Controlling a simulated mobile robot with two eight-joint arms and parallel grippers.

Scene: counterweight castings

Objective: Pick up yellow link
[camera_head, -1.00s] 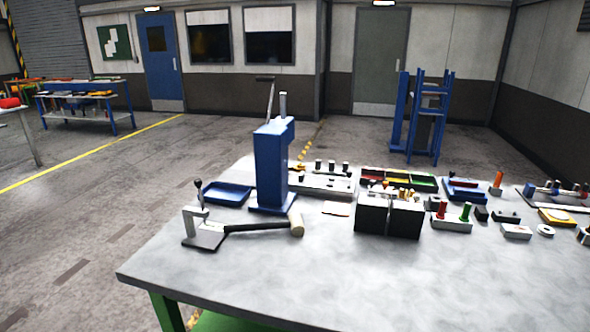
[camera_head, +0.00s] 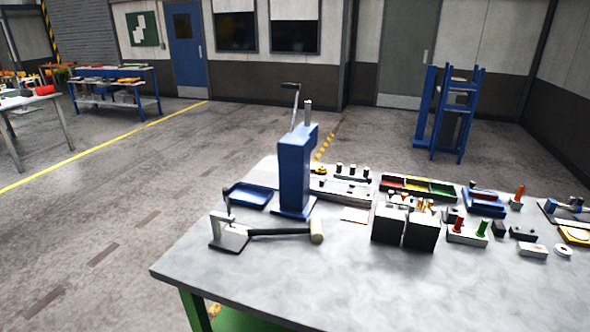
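No gripper of mine shows in the head view. I cannot tell for certain which thing is the yellow link. A small yellow piece (camera_head: 319,170) lies at the back of the grey workbench (camera_head: 300,280), just right of the blue press (camera_head: 294,172) and partly hidden by it. A yellow-orange piece (camera_head: 576,235) lies at the bench's right, cut by the picture edge. Small yellow parts (camera_head: 424,206) also stand behind the two black blocks (camera_head: 405,228). All are too small to make out their shape.
A mallet (camera_head: 285,231) lies beside a small clamp stand (camera_head: 228,230) at the bench's left. A blue tray (camera_head: 250,196), a tri-coloured bin tray (camera_head: 418,187) and red and green pegs (camera_head: 468,230) stand on the bench. Its front is clear. Open floor lies to the left.

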